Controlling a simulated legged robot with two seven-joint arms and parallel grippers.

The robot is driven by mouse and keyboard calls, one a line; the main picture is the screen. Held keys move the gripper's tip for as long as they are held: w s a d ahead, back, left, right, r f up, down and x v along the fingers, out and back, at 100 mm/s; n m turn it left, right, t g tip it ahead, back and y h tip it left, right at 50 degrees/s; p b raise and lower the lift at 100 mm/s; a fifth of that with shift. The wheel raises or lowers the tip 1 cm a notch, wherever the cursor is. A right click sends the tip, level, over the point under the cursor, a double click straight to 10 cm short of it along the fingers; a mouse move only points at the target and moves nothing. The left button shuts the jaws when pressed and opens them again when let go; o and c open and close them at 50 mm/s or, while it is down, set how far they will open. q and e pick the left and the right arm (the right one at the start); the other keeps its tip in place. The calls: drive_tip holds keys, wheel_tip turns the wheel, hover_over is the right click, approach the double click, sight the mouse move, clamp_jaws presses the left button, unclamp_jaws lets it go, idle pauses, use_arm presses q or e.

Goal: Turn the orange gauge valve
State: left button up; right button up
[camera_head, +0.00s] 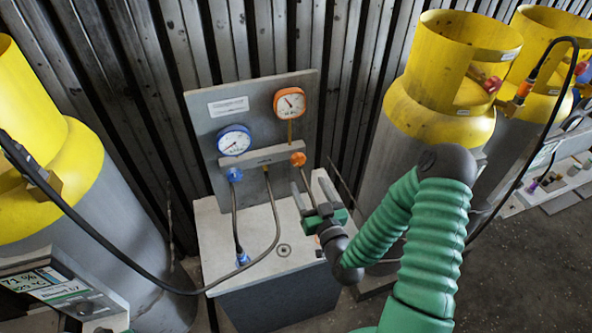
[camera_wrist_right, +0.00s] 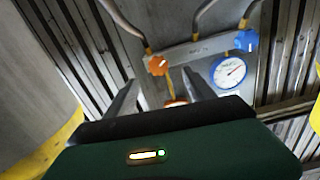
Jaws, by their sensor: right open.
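The orange gauge valve (camera_head: 298,159) is a small knob at the right of the panel's grey bar, below the orange-rimmed gauge (camera_head: 290,102). My right gripper (camera_head: 308,182) is open and empty just below the valve, its two fingers pointing up toward it. In the right wrist view the valve (camera_wrist_right: 157,65) shows beyond the gap between the fingertips (camera_wrist_right: 161,78), and I see no contact. The orange gauge (camera_wrist_right: 176,103) is mostly hidden behind the gripper body there. My left gripper is not in view.
A blue valve (camera_head: 235,174) and blue-rimmed gauge (camera_head: 234,140) sit left on the same panel (camera_head: 205,120). Hoses hang over the pale box top (camera_head: 220,235). Yellow-topped cylinders stand left (camera_head: 75,180) and right (camera_head: 430,115).

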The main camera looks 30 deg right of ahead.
sight(299, 163)
drive_tip(key=x, duration=0.3)
drive_tip(key=p+x, duration=0.1)
drive_tip(key=x, duration=0.2)
drive_tip(key=d+x, duration=0.1)
drive_tip(key=x, duration=0.2)
drive_tip(key=shift+w+d+r+p, duration=0.1)
drive_tip(key=shift+w+p, duration=0.15)
drive_tip(key=shift+p, duration=0.15)
drive_tip(key=shift+w, duration=0.3)
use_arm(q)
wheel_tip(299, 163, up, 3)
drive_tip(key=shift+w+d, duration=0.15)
use_arm(e)
drive_tip(key=shift+w+a, duration=0.1)
drive_tip(key=shift+a, duration=0.15)
drive_tip(key=shift+d, duration=0.15)
drive_tip(key=c, duration=1.4)
drive_tip(key=shift+o, duration=0.2)
drive_tip(key=shift+m, duration=0.5)
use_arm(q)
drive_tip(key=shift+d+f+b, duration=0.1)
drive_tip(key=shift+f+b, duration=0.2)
use_arm(e)
drive_tip(key=shift+m, duration=0.8)
drive_tip(key=o, duration=1.4)
drive_tip(key=shift+c, duration=0.2)
